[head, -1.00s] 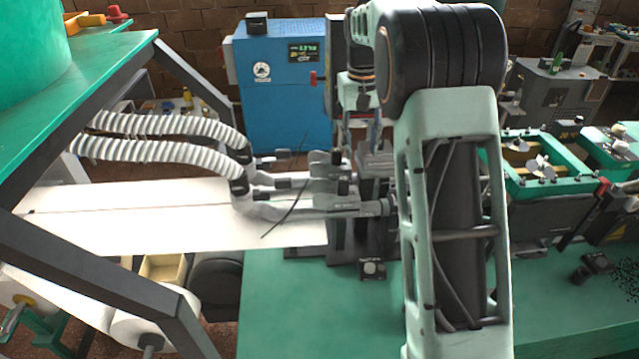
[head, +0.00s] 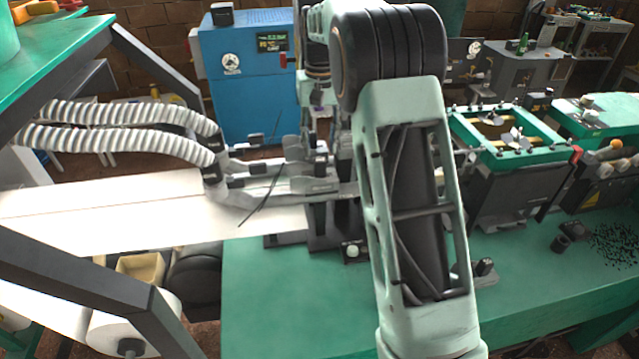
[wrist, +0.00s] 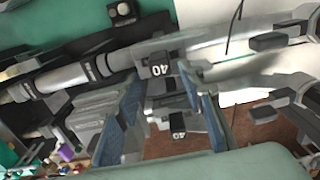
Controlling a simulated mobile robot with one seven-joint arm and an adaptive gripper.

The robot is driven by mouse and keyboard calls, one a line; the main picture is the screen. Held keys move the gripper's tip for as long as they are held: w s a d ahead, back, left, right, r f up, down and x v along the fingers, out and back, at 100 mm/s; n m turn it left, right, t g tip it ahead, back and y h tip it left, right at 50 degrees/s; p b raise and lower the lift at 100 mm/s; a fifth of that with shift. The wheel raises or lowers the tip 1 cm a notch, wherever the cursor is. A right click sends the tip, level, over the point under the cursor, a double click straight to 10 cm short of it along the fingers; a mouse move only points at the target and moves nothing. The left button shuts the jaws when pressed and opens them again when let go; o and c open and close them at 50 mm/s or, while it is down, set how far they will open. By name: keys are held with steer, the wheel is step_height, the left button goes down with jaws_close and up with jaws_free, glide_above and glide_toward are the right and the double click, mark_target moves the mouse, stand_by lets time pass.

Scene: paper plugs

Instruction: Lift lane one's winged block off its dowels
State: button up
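A grey block with a white "40" label (wrist: 160,62) sits on the near tool row in the wrist view. I see no contact. In the head view my gripper is hidden behind my arm, by the two-lane tool unit (head: 318,185).
Two ribbed white hoses (head: 120,148) run into the tool unit over white paper strips (head: 130,210). A blue cabinet (head: 245,85) stands behind. A green frame with wing nuts (head: 513,137) is at right. The green bench front (head: 290,300) is mostly clear.

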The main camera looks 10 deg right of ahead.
mark_target(320, 160)
steer(key=shift+f, duration=0.1)
stand_by(0.3)
steer(key=shift+f+b, duration=0.9)
steer(key=shift+f, duration=1.05)
steer(key=shift+c, duration=0.6)
jaws_close()
steer(key=shift+r, duration=0.1)
